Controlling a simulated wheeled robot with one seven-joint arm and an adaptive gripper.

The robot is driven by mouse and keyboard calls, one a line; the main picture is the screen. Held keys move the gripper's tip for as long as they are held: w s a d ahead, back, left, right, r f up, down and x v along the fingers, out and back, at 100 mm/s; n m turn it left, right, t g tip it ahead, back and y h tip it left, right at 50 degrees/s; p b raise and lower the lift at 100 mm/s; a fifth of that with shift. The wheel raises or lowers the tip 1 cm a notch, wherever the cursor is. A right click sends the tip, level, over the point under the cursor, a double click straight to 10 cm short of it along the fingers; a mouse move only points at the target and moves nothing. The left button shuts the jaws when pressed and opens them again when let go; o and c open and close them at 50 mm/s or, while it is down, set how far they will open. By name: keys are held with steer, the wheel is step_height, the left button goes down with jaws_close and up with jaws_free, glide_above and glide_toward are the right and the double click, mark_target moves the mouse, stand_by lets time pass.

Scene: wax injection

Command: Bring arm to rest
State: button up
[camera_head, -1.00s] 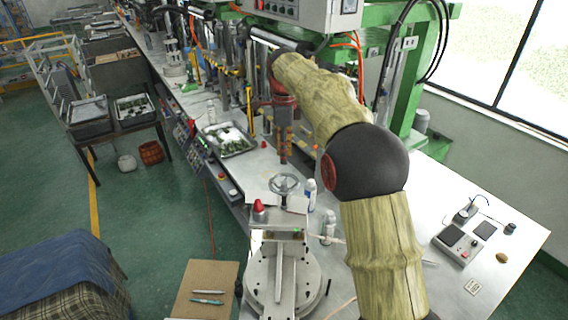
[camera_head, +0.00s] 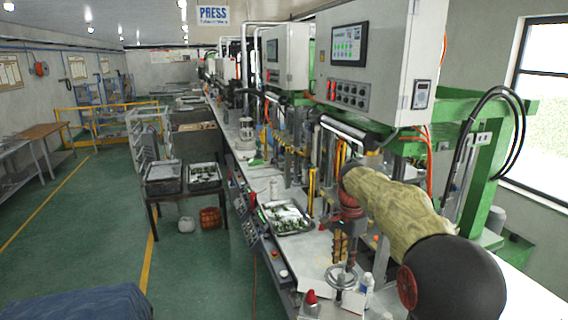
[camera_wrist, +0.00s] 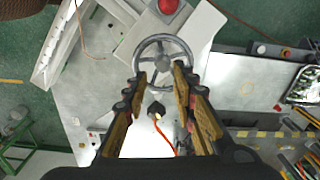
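My arm (camera_head: 400,205), in a yellowish sleeve with a black elbow joint, reaches from the lower right over the bench in the head view. My gripper (camera_head: 341,244) points down above the bench, near a metal handwheel (camera_head: 341,277). In the wrist view my gripper (camera_wrist: 160,78) has its two fingers apart with nothing held between them. The handwheel (camera_wrist: 163,42) lies beyond the fingertips, and I cannot tell the height gap. A red knob (camera_wrist: 168,5) is just past the wheel.
A metal tray with green pieces (camera_head: 288,220) is on the bench left of my gripper. Grey press cabinets (camera_head: 376,62) and a green frame (camera_head: 480,175) stand behind. A white bottle (camera_head: 367,284) is near the handwheel. The green floor aisle (camera_head: 100,235) at left is open.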

steer(key=s+f+n+t+b, duration=0.1)
steer(key=s+f+n+b, duration=0.3)
steer(key=s+f+b, duration=0.4)
steer(key=s+f+n+t+b, duration=0.2)
steer(key=s+f+b, duration=0.7)
steer(key=s, duration=0.9)
steer(key=s+f+n+t+b, duration=0.2)
steer(key=s+f+n+b, duration=0.4)
steer(key=s+b, duration=0.6)
step_height(320, 180, down, 3)
steer(key=shift+s+r+n+b, duration=0.1)
steer(key=shift+s+n+b, duration=0.3)
steer(key=shift+s, duration=0.65)
